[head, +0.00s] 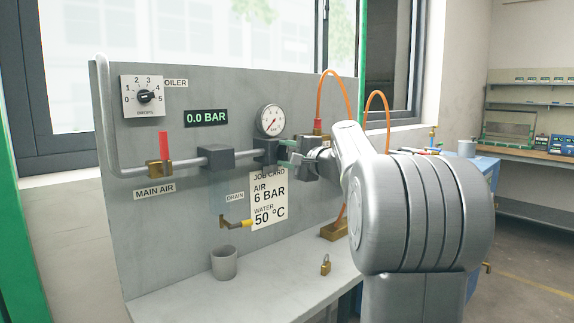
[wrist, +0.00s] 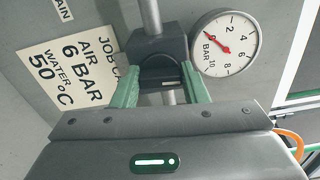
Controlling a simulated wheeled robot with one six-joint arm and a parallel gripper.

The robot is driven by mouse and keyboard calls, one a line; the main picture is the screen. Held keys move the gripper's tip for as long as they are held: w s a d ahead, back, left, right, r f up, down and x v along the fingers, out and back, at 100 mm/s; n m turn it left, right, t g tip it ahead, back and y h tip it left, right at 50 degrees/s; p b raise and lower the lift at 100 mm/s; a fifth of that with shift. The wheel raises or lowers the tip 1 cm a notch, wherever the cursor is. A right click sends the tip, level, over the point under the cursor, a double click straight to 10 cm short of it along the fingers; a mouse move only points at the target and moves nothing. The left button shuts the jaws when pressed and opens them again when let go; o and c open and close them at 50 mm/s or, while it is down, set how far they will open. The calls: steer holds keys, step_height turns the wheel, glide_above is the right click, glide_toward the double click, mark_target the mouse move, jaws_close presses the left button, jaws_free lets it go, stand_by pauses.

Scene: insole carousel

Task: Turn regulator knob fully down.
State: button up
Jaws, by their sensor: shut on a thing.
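The regulator (head: 264,150) is a dark block on the pipe along the grey panel, under the round gauge. In the wrist view its block (wrist: 157,46) sits on the pipe, with the dark round knob (wrist: 160,70) facing me. My gripper (head: 284,153) reaches in from the right, and its green fingers (wrist: 160,84) are shut on the knob, one on each side. The gauge (head: 271,120) also shows in the wrist view (wrist: 223,43), its red needle near the low end of the scale. The green display (head: 206,118) reads 0.0 BAR.
A main air valve (head: 159,168) with an upright red handle is at the left. A job card (head: 269,203) hangs below the regulator. Orange hoses (head: 333,74) loop at the right.

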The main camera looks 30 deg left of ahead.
steer(key=shift+f+n+b, duration=0.15)
steer(key=shift+n+b, duration=0.35)
steer(key=shift+n, duration=0.1)
steer(key=o, duration=1)
steer(key=shift+d, duration=0.1)
steer(key=v, duration=1.3)
steer(key=shift+s+d, duration=0.25)
steer(key=shift+d, duration=0.05)
steer(key=x, duration=1.4)
